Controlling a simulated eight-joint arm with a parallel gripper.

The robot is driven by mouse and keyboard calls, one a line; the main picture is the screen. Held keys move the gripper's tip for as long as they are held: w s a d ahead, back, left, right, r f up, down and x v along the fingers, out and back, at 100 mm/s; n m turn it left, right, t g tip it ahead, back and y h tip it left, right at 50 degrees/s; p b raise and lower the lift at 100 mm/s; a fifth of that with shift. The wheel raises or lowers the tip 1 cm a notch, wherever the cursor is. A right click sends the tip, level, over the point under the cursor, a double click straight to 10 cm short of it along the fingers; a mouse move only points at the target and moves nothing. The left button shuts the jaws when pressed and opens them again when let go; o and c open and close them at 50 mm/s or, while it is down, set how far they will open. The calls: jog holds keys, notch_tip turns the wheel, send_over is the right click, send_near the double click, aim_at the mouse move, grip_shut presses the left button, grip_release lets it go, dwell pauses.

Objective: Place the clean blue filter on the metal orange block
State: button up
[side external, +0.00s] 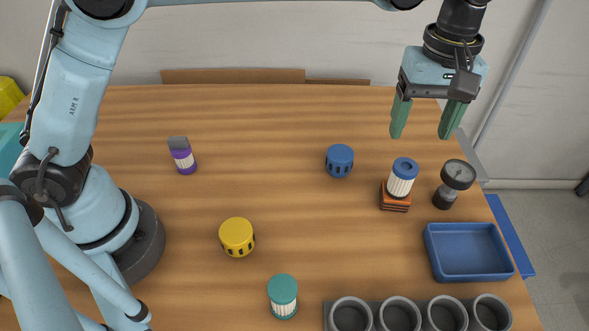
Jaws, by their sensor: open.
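A white pleated filter with a blue top (403,175) stands upright on the orange metal block (395,203), which has dark layers and sits on the right side of the table. My gripper (424,122) is open and empty, above and slightly behind the filter, with its two green fingers pointing down and apart. The fingers touch nothing that I can see.
A pressure gauge (458,176) stands just right of the block. A blue tray (468,252) and a row of grey cups (399,314) lie in front. The table's middle is clear.

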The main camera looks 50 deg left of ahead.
jog(key=s+a+r+m+t+h, duration=0.1)
jog(key=s+a+r+m+t, duration=0.1)
jog(key=a, duration=0.6)
jog(key=s+a+r+m+t, duration=0.1)
jog(key=s+a+r+m, duration=0.1)
jog(key=a, duration=0.5)
jog(key=s+a+f+m+t+y, duration=0.1)
jog(key=s+a+f+m+t, duration=0.3)
jog(key=s+a, duration=0.6)
notch_tip(320, 180, down, 3)
jog(key=shift+a+r+m, duration=0.1)
jog(key=shift+a+m, duration=0.4)
jog(key=shift+a, duration=0.25)
